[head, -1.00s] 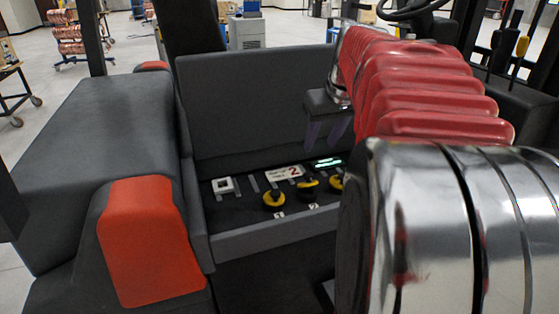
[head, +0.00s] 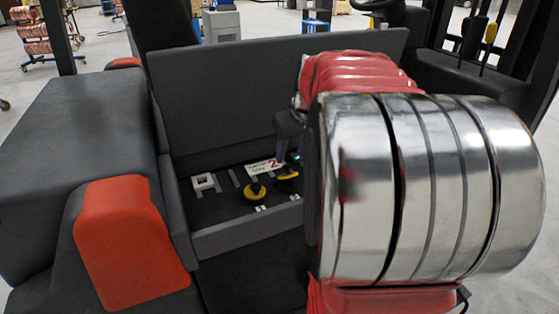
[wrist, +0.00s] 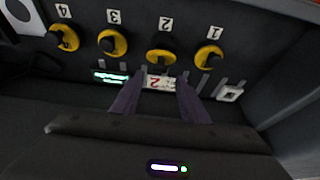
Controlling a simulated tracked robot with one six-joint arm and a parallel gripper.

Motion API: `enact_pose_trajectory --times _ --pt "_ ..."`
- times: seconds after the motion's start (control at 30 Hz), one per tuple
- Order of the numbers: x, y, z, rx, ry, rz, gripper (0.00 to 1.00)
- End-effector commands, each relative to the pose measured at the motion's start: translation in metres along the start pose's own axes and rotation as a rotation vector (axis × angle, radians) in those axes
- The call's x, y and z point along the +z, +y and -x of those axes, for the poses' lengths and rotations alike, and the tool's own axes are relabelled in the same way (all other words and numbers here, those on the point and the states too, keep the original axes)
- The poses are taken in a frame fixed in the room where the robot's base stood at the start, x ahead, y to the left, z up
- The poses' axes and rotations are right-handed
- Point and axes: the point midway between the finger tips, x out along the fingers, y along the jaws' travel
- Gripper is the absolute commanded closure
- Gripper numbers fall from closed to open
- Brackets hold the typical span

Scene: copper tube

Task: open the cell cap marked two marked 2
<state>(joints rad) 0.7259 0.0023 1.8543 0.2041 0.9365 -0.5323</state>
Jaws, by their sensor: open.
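The cell cap marked 2 (wrist: 160,54) is a yellow ring with a black knob, below a white tag reading 2 (wrist: 165,24) in the wrist view. My gripper (wrist: 155,80) is open and empty. Its two dark fingers point toward that cap, which shows just beyond the gap between the fingertips; whether they touch it I cannot tell. In the head view my gripper (head: 284,148) hangs low over the battery bay, just above a yellow cap (head: 287,175) that appears to be cap 2.
Cap 1 (wrist: 206,54) sits to the right, caps 3 (wrist: 113,42) and 4 (wrist: 64,38) to the left. A plate with a red 2 (wrist: 155,82) and a white square fitting (wrist: 231,93) lie nearby. The bay's front wall (head: 245,228) and tall back panel (head: 250,90) enclose it.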

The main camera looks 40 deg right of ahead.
Motion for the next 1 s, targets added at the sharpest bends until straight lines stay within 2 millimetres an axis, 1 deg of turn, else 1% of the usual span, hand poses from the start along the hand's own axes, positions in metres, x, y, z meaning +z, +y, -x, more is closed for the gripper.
enact_pose_trajectory --times 0.03,0.1,0.3,0.43,0.7,1.0 --pt "0.0 0.0 -0.009 -0.002 -0.003 0.0 0.59" --pt "0.001 -0.001 -0.019 -0.001 -0.003 0.0 0.59" --pt "0.0 0.0 -0.042 -0.001 -0.002 0.001 0.59" --pt "0.0 0.0 -0.047 0.0 -0.001 0.001 0.59" --pt "0.0 0.0 -0.048 0.0 0.0 0.0 0.59" --pt "0.0 0.0 -0.047 0.0 0.0 -0.001 0.8"
